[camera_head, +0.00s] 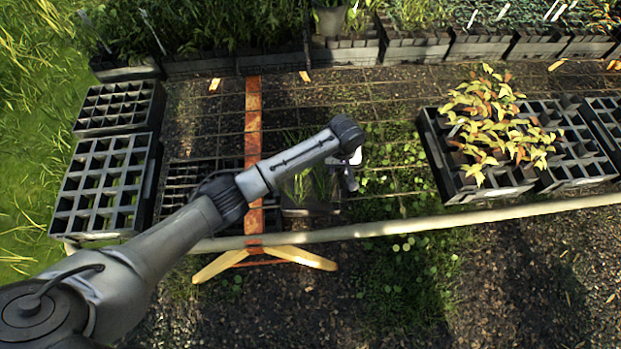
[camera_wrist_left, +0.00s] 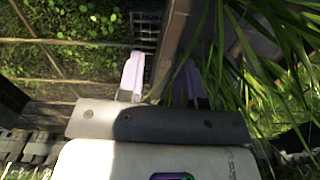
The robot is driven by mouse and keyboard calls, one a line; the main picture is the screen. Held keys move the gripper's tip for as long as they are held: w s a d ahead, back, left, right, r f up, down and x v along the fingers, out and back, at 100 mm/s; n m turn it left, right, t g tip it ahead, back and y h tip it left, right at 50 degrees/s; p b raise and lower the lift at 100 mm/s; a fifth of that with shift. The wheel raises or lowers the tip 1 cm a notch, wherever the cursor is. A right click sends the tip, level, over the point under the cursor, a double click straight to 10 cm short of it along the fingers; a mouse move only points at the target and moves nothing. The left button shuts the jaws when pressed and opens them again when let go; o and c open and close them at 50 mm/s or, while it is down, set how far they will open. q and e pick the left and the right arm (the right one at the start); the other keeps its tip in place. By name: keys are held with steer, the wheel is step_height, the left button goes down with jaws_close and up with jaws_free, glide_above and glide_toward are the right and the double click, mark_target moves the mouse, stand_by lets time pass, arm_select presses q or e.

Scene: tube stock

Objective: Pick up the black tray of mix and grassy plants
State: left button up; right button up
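A small black tray (camera_head: 310,211) with grassy plants (camera_head: 318,182) sits on the mesh-covered ground, centre of the head view, partly hidden by my left arm. My left gripper (camera_head: 349,182) points down at its right side. In the left wrist view, the two pale fingers of my left gripper (camera_wrist_left: 163,75) are apart, with the dark tray wall (camera_wrist_left: 182,38) running between them. Long grassy leaves (camera_wrist_left: 245,60) stand to the right of the fingers. I cannot tell whether the fingers touch the wall. My right gripper is not in view.
Empty black cell trays (camera_head: 103,182) stand at the left. A yellow-leaved plant (camera_head: 490,120) grows over a black tray at the right. A pale pole (camera_head: 420,224) crosses in front, an orange strip (camera_head: 253,120) lies left of the tray. Planters line the back.

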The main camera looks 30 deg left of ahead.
arm_select(q)
step_height(320, 180, down, 3)
steer(key=shift+a+f+b, duration=0.1)
steer(key=shift+b, duration=0.3)
steer(key=shift+c, duration=0.5)
jaws_close()
